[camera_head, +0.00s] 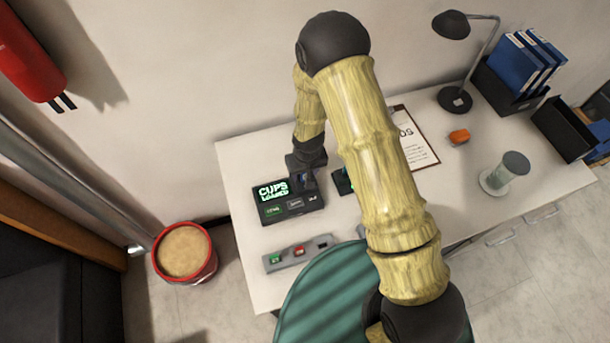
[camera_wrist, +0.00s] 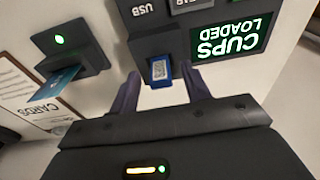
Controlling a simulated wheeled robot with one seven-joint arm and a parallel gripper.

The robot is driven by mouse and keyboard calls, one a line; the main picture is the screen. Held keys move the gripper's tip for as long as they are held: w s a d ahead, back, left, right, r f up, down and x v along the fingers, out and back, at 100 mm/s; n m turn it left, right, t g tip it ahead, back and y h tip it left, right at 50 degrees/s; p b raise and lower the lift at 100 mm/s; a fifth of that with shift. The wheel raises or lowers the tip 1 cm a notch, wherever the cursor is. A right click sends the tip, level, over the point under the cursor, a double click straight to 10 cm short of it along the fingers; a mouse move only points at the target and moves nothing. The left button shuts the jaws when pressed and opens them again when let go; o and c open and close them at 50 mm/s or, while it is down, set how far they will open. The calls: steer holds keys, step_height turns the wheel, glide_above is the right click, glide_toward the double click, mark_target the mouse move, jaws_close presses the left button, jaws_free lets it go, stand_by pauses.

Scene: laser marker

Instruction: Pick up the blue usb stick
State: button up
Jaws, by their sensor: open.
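The blue usb stick (camera_wrist: 159,72) is plugged into the dark console (camera_wrist: 155,40), below its "USB" label in the wrist view. My gripper (camera_wrist: 162,76) is open, with one finger on each side of the stick. A gap shows between the stick and each finger. In the head view the console (camera_head: 287,210) stands at the table's left side, with its green "CUPS LOADED" screen. There my gripper hangs over the console's back right corner, and the stick is hard to make out.
A card reader (camera_wrist: 72,55) holding a blue card (camera_wrist: 55,85) sits beside the console. A grey button strip (camera_head: 298,253) lies in front. A clipboard (camera_head: 415,140), orange object (camera_head: 459,137), glass cylinder (camera_head: 508,171) and lamp (camera_head: 455,99) stand farther right on the white table (camera_head: 240,160).

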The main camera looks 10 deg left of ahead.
steer(key=shift+s, duration=0.1)
jaws_close()
steer(key=shift+r, duration=0.1)
steer(key=shift+a+r, duration=0.1)
steer(key=shift+r, duration=0.45)
step_height(320, 180, up, 9)
steer(key=shift+f+b, duration=0.1)
steer(key=shift+b, duration=0.75)
steer(key=s+d+b, duration=0.2)
steer(key=s+d, duration=0.2)
steer(key=s, duration=0.5)
steer(key=shift+s+b, duration=0.3)
steer(key=shift+b, duration=0.1)
